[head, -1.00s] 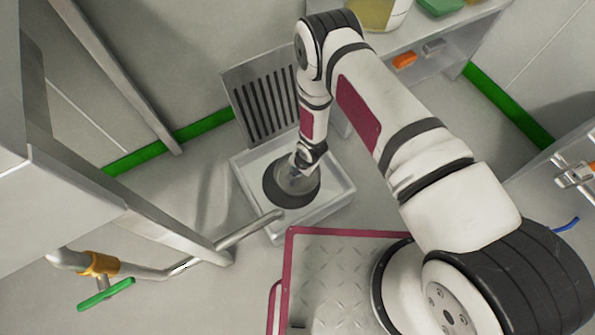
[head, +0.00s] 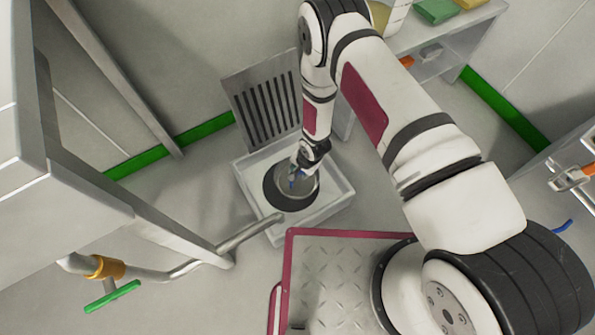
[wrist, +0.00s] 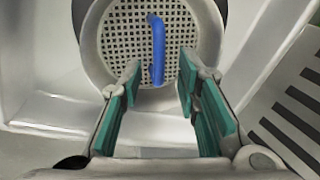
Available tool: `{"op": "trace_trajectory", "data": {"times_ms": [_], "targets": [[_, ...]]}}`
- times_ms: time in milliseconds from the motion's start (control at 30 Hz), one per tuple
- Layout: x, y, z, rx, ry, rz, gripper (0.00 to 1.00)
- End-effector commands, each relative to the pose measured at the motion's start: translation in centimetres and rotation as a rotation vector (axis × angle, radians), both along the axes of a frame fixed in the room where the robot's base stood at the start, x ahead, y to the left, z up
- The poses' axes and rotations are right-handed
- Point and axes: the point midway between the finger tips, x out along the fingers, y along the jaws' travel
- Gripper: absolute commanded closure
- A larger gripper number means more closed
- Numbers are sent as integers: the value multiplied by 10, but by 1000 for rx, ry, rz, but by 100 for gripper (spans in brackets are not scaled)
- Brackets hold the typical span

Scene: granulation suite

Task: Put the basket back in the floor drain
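The basket (wrist: 128,42) is a round perforated metal cup with an upright blue handle (wrist: 157,48). It sits within the round opening of the floor drain (head: 343,197), a pale square basin with a dark ring (head: 285,202). The basket (head: 305,186) is partly covered by my arm in the head view. My gripper (wrist: 160,75) is open, its teal-padded fingers on either side of the handle's near end in the picture, with visible gaps. I cannot tell how deep the basket sits.
The slotted drain grate (head: 265,106) leans upright behind the basin. A steel pipe (head: 240,236) ends over the basin's near-left edge, with a green-handled valve (head: 112,296) further left. A shelf unit (head: 455,40) stands behind right.

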Motion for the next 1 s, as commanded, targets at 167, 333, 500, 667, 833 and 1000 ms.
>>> {"op": "trace_trajectory", "data": {"times_ms": [167,333,500,667,833,1000], "targets": [[-4,-7,40,1,-1,-2,70],[-7,-12,61,0,0,-2,70],[-8,-13,69,0,0,-1,70],[-9,-13,70,0,0,-1,70],[-2,-14,78,-5,-5,4,70],[29,-23,133,-41,-28,39,70]]}}
